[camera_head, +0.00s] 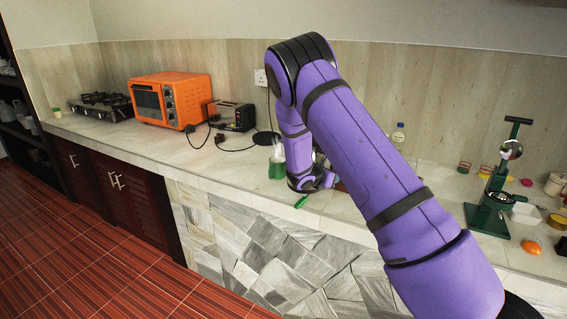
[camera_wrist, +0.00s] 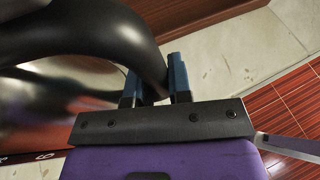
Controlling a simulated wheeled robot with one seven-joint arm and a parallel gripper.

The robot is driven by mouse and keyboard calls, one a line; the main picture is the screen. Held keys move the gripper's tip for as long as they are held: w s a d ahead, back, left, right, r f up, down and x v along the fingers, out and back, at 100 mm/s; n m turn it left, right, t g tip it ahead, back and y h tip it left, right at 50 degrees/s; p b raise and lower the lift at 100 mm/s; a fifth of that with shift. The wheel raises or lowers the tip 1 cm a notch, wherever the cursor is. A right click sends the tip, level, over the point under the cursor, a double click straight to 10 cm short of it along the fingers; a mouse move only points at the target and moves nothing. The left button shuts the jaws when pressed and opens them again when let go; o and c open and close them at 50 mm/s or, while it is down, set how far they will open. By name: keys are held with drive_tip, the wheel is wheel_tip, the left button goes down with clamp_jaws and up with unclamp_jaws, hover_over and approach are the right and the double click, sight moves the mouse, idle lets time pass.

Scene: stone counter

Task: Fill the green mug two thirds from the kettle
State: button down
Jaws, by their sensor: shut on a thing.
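The green mug (camera_head: 277,170) stands on the counter left of my gripper in the head view, with something pale showing at its top. I cannot tell what that is or how full the mug is. My gripper (camera_wrist: 155,86) is shut on the black curved handle of the kettle (camera_wrist: 108,32) in the wrist view. The kettle's shiny body lies at the left of that view, with reddish reflections. In the head view my arm hides most of the kettle, and I cannot tell its tilt.
A green-handled utensil (camera_head: 301,201) lies near the counter's front edge, by my gripper. An orange oven (camera_head: 172,100), a black toaster (camera_head: 232,116) and a stove (camera_head: 104,104) stand left. A green press (camera_head: 497,190) and small items stand right. The left front counter is clear.

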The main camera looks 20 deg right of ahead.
drive_tip(key=shift+r, duration=0.15)
drive_tip(key=shift+r, duration=2.4)
